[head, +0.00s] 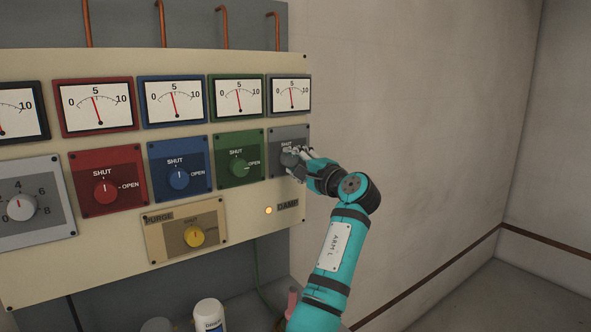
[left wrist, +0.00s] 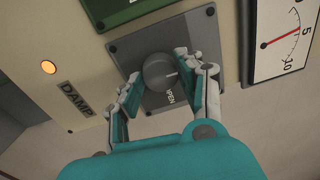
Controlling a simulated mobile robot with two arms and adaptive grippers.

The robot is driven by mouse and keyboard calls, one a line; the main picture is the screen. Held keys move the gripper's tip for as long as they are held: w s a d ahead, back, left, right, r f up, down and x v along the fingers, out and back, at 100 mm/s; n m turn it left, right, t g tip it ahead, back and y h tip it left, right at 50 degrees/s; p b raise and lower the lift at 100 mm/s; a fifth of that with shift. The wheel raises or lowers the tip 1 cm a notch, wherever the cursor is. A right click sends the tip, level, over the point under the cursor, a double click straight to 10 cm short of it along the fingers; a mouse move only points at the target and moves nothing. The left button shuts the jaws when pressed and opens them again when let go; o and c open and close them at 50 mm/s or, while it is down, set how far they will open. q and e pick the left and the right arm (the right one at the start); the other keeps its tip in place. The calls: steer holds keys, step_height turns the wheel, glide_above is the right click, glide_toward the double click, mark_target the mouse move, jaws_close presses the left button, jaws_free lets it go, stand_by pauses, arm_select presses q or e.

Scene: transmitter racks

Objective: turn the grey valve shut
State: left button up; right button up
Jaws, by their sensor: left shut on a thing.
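The grey valve is a round grey knob (left wrist: 159,71) on a dark grey square plate (left wrist: 150,42) at the panel's right end. In the head view its plate (head: 275,135) shows the word SHUT, and the gripper hides most of the knob. My left gripper (head: 291,156) is shut on the knob, a finger on each side in the left wrist view (left wrist: 158,68). There the knob's white mark points right, towards the gauge side, and not at the OPEN label below it. A finger hides the SHUT label in that view. My right gripper is not in view.
Green (head: 239,168), blue (head: 179,179) and red (head: 106,192) knobs sit to the left. A yellow PURGE knob (head: 194,236) is lower. The gauge (head: 290,95) above the grey valve reads near 5. The DAMP lamp (head: 268,210) glows amber. Bottles (head: 209,313) stand below; space right is clear.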

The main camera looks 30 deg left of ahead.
arm_select(q)
steer(key=shift+n, duration=0.5)
steer(key=o, duration=1.2)
steer(key=shift+c, duration=0.2)
steer(key=v, duration=1.2)
steer(key=shift+f, duration=0.1)
